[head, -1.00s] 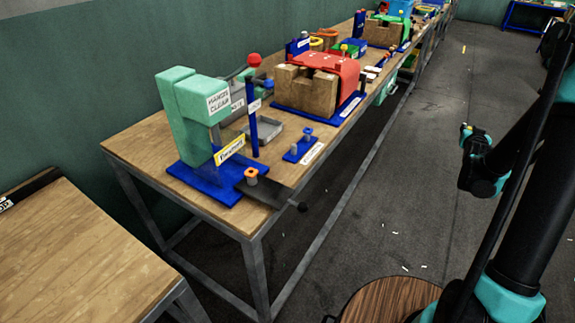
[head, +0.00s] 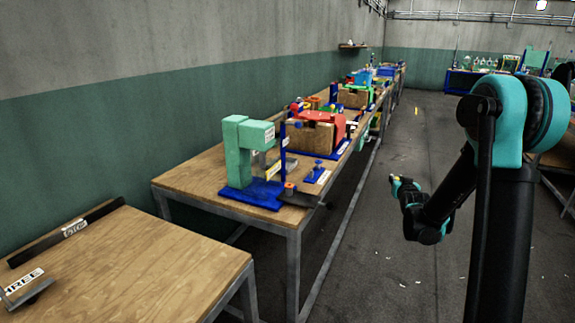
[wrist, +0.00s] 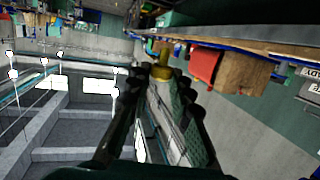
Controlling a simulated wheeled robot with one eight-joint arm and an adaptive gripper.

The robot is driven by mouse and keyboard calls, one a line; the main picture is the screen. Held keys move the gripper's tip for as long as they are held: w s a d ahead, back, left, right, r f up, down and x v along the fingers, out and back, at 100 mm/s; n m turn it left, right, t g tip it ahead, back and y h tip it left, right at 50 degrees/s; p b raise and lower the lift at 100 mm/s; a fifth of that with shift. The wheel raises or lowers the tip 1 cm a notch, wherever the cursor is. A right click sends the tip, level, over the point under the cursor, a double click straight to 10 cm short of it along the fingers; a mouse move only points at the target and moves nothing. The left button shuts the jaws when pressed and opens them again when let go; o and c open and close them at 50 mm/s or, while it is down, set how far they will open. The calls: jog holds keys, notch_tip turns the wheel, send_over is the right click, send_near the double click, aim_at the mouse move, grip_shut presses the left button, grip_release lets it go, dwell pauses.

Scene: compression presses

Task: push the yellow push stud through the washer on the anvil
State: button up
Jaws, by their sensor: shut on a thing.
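The green press (head: 237,160) stands on a blue base (head: 262,197) at the near end of the long bench. A small orange ring, seemingly the washer (head: 289,185), sits low at the press's front; the anvil under it is too small to tell apart. My gripper (head: 396,181) is over the aisle, right of the bench and well apart from the press. In the wrist view, it (wrist: 161,80) is shut on the yellow push stud (wrist: 164,69), which stands out beyond the fingertips. The stud also shows as a small yellow tip in the head view (head: 393,178).
A wooden table (head: 130,265) is at the near left. Farther along the bench (head: 205,175) are a blue plate with a peg (head: 317,174) and a red-topped wooden fixture (head: 322,130).

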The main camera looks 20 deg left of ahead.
jog(key=s+a+r+n+y, duration=0.1)
jog(key=s+a, duration=0.1)
jog(key=a, duration=0.5)
jog(key=s+a+r+n+g+y, duration=0.1)
jog(key=s+a+r, duration=0.1)
jog(key=a, duration=0.5)
jog(key=s+a+r+n+y, duration=0.1)
jog(key=s+a+r+y, duration=0.1)
jog(key=a, duration=0.6)
jog(key=shift+s+r+g, duration=0.1)
jog(key=shift+s+g, duration=0.2)
jog(key=shift+s, duration=0.45)
notch_tip(320, 180, up, 4)
jog(key=r+n+g+y, duration=0.1)
jog(key=n+g+y, duration=0.1)
jog(key=n+y, duration=0.1)
send_over(291, 188)
jog(key=shift+w+a+f, duration=0.15)
jog(key=shift+w+f, duration=0.05)
jog(key=shift+f, duration=0.05)
jog(key=shift+y, duration=0.4)
jog(key=shift+f, duration=2.9)
jog(key=shift+f+n, duration=0.3)
jog(key=shift+f, duration=1.2)
jog(key=o, duration=0.8)
